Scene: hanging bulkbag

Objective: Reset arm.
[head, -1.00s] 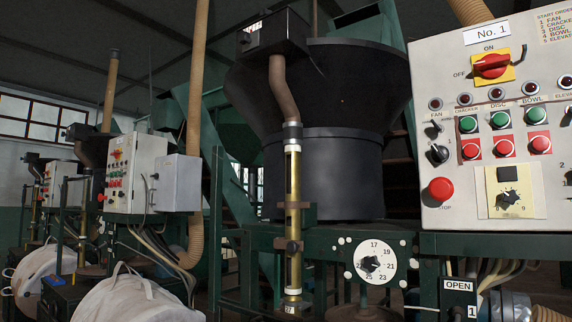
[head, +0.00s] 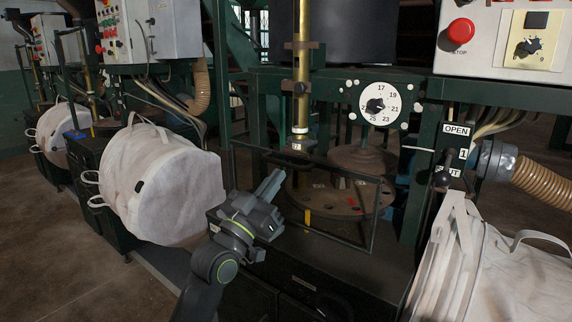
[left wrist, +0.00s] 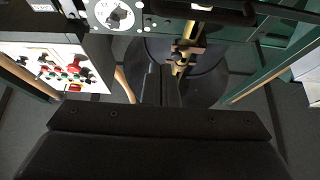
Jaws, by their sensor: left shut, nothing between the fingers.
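My left gripper (head: 269,186) is in the lower middle of the head view, its arm rising from the bottom edge. Its fingers are together and empty, pointing up and to the right in front of the machine's frame. In the left wrist view the closed fingers (left wrist: 162,86) point away toward the machine. White bulk bags with loop handles hang at the left (head: 160,185) and at the lower right (head: 490,265) of the head view. The gripper is between them and appears apart from both. My right gripper is in no view.
A green machine frame holds a numbered dial (head: 376,106), a brass tube (head: 300,80) and a round perforated plate (head: 335,196). A lever with OPEN and SHUT labels (head: 447,160) and a ribbed hose (head: 545,180) are at the right. Bare floor (head: 60,250) shows at lower left.

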